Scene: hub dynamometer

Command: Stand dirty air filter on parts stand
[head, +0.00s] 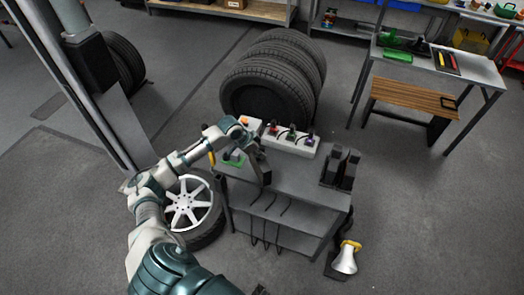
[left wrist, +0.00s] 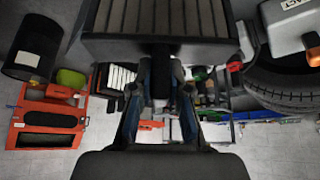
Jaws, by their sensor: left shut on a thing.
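My left gripper (head: 256,158) is over the left part of a grey cart (head: 300,186). In the left wrist view its two fingers (left wrist: 160,85) close on a dark narrow part below a grey, ribbed, box-like piece, which looks like the dirty air filter (left wrist: 160,22). In the head view the filter shows only as a dark shape (head: 264,173) by the gripper. I cannot tell whether it touches the cart top. A dark upright stand (head: 342,168) is at the cart's right end; I cannot tell if it is the parts stand. My right gripper is not in view.
A white block with several coloured items (head: 290,140) lies along the cart's back edge. Stacked tires (head: 272,85) stand behind it. A wheel (head: 190,205) lies left of the cart. A white and yellow lamp-like thing (head: 345,258) is on the floor at front right.

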